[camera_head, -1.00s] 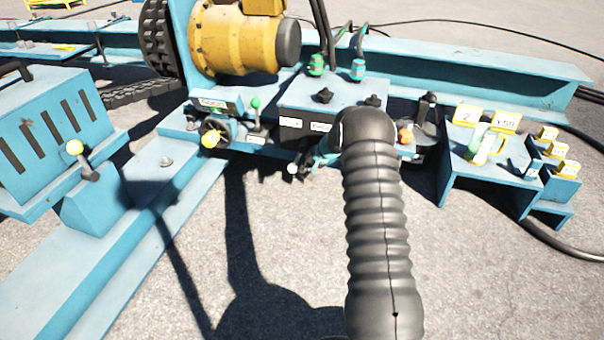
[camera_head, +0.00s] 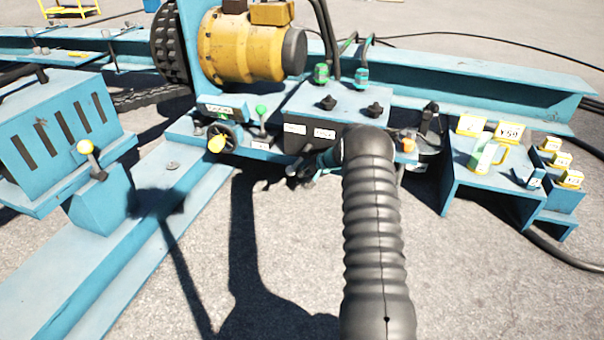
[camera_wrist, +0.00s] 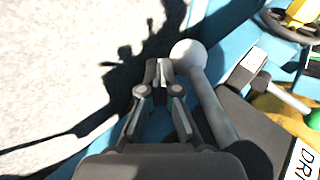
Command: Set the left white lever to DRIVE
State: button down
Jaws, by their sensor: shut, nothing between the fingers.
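A white lever with a round white ball (camera_wrist: 188,53) and a pale grey shaft shows in the wrist view, to the right of my fingers. My gripper (camera_wrist: 158,72) has its two fingertips together, just left of the ball and shaft. I cannot tell whether they touch. A white plate with black letters "DRI" (camera_wrist: 306,160) is partly in view on a dark box at the lower right. In the head view my arm's black sleeve covers much of this area, and the white ball cannot be made out.
A green-knobbed lever (camera_head: 261,110) and a yellow-handled handwheel (camera_head: 217,143) stand left of the dark labelled box (camera_head: 310,143). The yellow motor (camera_head: 250,45) is behind. Bare ground lies in front.

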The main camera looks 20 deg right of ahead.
jog(key=v, duration=1.2)
jog(key=shift+r, duration=0.1)
jog(key=s+a+r+n+g+p, duration=0.1)
jog(key=s+a+r+n+p, duration=0.1)
jog(key=s+a+r, duration=0.55)
jog(key=s+a+r+n+g+h+p, duration=0.15)
jog(key=s+a+r, duration=0.35)
jog(key=r, duration=0.5)
jog(key=s+a+r+n+p, duration=0.1)
jog(key=s+a+r+p, duration=0.1)
jog(key=s+a+r, duration=0.55)
jog(key=s+a+r+n+h+p, duration=0.1)
jog(key=s+r, duration=0.2)
jog(key=s, duration=0.5)
jog(key=s+r+n+h+p, duration=0.1)
jog(key=s+r+p, duration=0.1)
jog(key=s, duration=0.7)
jog(key=s+a+r+n+h+p, duration=0.1)
jog(key=s+r, duration=0.3)
jog(key=s, duration=0.5)
jog(key=shift+s+a+h+p, duration=0.3)
jog(key=shift+h+p, duration=0.15)
jog(key=shift+p, duration=0.15)
